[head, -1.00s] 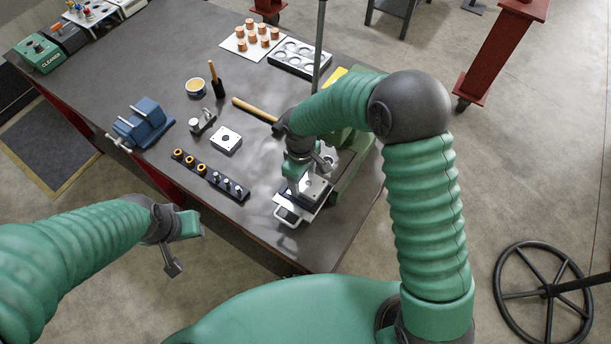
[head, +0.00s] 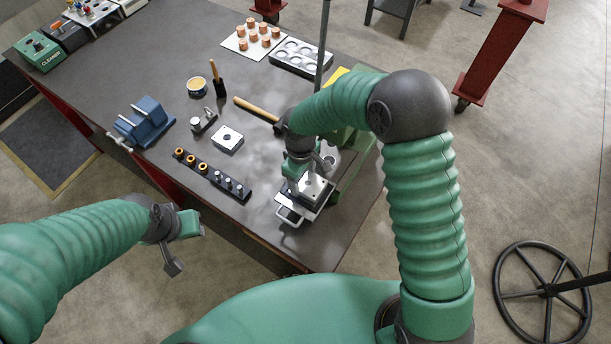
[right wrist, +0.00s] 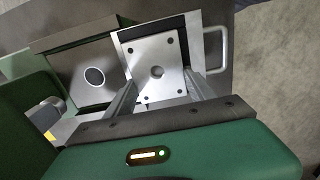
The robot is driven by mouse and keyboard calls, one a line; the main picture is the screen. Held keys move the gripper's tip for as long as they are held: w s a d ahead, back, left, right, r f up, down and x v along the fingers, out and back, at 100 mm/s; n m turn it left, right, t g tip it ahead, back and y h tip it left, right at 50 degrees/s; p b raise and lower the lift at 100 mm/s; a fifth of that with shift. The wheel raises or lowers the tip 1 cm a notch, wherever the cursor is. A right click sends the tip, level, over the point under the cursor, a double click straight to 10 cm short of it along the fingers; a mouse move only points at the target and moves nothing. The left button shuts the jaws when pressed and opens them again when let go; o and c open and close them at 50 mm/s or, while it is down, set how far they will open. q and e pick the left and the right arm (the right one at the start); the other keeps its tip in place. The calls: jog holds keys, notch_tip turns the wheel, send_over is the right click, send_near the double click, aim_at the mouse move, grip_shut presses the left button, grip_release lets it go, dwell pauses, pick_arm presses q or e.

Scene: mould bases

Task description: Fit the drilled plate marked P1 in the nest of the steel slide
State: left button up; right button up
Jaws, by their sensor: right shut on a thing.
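My right gripper (right wrist: 160,96) is shut on a pale drilled plate (right wrist: 157,66), one finger at each side. The plate has a large centre hole and small corner holes; no P1 mark is readable. In the head view the plate (head: 314,187) is over the steel slide (head: 283,200), at the table's front edge. The slide (right wrist: 193,24) and its bar handle (right wrist: 221,50) show around the plate in the right wrist view. I cannot tell whether the plate is seated or just above the nest. My left gripper (head: 186,246) is open and empty, off the table's front.
A green press with a grey column (head: 322,50) stands behind the slide. Another drilled block (head: 227,138), a peg rack (head: 212,175), a mallet (head: 256,109) and a blue vise (head: 144,122) are to the left. Bare table lies between them.

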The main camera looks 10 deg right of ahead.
jog(key=shift+a, duration=0.15)
jog(key=shift+d, duration=0.3)
jog(key=shift+a, duration=1)
pick_arm(q)
jog(key=shift+d, duration=0.2)
jog(key=shift+d, duration=0.1)
pick_arm(e)
jog(key=shift+d, duration=0.15)
jog(key=shift+d, duration=0.25)
pick_arm(q)
jog(key=shift+d, duration=0.35)
pick_arm(e)
jog(key=shift+f, duration=0.1)
pick_arm(q)
jog(key=shift+a+f+b, duration=0.3)
jog(key=shift+b, duration=0.05)
pick_arm(e)
jog(key=shift+a+f, duration=0.25)
jog(key=shift+f, duration=0.05)
